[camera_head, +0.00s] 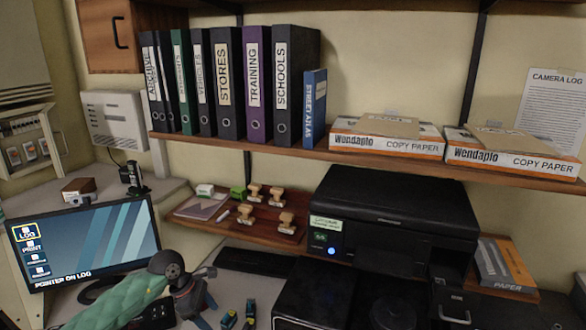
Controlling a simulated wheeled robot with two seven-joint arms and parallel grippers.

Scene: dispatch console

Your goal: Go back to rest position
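My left arm comes in from the lower left with a pale green link and a dark round joint. My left gripper (200,303) is at its end, dark and low over the desk, right of the monitor (95,240). I cannot make out whether its fingers are apart or closed, and I see nothing clearly held in it. My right gripper cannot be made out in this view.
A shelf (400,165) carries binders (228,90) and two copy paper boxes (385,140). A printer (390,215) stands below. Stamps (270,205) sit on a wooden ledge. A keyboard (255,262) and small green-marked items (229,319) lie near my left gripper.

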